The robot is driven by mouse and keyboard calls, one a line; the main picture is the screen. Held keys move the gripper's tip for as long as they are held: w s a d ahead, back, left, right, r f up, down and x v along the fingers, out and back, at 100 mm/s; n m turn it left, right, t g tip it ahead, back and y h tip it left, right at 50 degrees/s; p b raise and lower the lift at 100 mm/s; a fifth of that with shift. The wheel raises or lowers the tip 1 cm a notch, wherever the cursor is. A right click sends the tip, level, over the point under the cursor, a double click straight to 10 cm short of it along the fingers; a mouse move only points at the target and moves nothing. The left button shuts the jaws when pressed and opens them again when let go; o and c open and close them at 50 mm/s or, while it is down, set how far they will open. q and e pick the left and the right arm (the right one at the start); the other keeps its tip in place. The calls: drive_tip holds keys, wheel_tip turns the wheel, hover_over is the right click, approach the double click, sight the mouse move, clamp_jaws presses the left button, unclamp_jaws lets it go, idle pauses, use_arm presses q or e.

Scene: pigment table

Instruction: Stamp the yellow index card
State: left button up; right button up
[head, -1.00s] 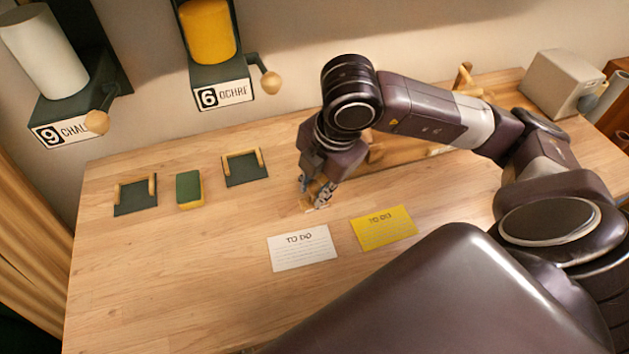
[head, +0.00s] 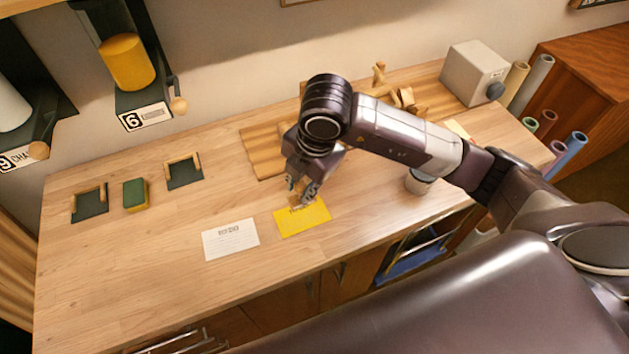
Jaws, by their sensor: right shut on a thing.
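The yellow index card (head: 303,220) lies flat on the wooden table, its heading at the back edge partly covered by my gripper. My right gripper (head: 302,196) points down at the card's back edge. It is shut on a small brown thing (head: 296,202), perhaps the stamp, which is mostly hidden between the fingers. I cannot tell whether this thing touches the card. A white index card (head: 231,240) lies just left of the yellow one. My left gripper is out of view.
A green and yellow block (head: 135,195) sits between two dark trays with wooden rails (head: 89,204) (head: 184,172). A wooden board (head: 262,151) lies behind my gripper. The table's front left is clear.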

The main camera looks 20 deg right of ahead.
drive_tip(key=shift+b+x, duration=0.7)
drive_tip(key=shift+x, duration=0.45)
wheel_tip(320, 180, down, 3)
drive_tip(key=shift+s+r+b, duration=0.1)
drive_tip(key=shift+s+b, duration=0.05)
drive_tip(key=shift+b, duration=0.7)
drive_tip(key=shift+f+b, duration=0.3)
drive_tip(key=shift+f, duration=0.2)
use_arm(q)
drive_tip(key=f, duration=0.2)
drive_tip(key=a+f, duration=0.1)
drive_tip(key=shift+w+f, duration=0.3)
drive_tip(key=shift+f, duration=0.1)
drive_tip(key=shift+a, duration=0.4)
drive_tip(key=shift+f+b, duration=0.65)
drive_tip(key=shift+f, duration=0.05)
use_arm(e)
drive_tip(key=shift+f, duration=0.65)
